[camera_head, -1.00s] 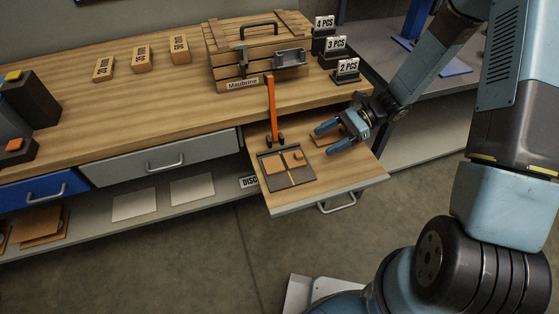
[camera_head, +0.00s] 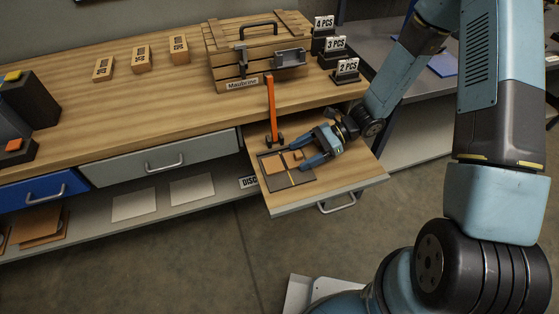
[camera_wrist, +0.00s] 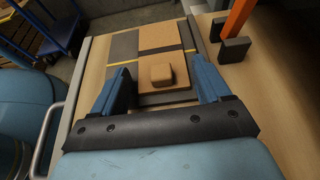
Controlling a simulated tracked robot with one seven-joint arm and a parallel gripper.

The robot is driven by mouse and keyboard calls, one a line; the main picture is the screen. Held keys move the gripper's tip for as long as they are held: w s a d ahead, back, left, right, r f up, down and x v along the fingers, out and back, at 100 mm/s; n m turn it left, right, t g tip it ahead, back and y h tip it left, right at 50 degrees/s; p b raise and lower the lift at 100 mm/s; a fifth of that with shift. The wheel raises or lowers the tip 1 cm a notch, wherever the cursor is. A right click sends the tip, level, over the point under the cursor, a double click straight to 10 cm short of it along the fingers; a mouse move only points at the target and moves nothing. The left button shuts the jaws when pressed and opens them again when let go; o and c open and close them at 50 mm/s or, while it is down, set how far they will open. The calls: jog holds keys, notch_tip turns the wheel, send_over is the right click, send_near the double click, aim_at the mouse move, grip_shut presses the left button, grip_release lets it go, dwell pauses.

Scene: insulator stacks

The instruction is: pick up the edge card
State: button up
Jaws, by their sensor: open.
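A dark tray (camera_head: 303,178) with a yellow line lies on the pulled-out drawer board. Flat tan cards lie on it, one at its left (camera_head: 273,164). I cannot tell for sure which card is the edge card. My gripper (camera_head: 301,154) is open over the right part of the tray. Finger contact cannot be told.
An orange upright post (camera_head: 270,108) with dark feet stands just behind the tray. A wooden crate (camera_head: 235,70) and black stands with number signs (camera_head: 346,70) are on the bench. The drawer board (camera_head: 350,185) is clear at its front right.

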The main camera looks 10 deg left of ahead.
jog(key=c, duration=0.9)
jog(key=shift+r, duration=0.1)
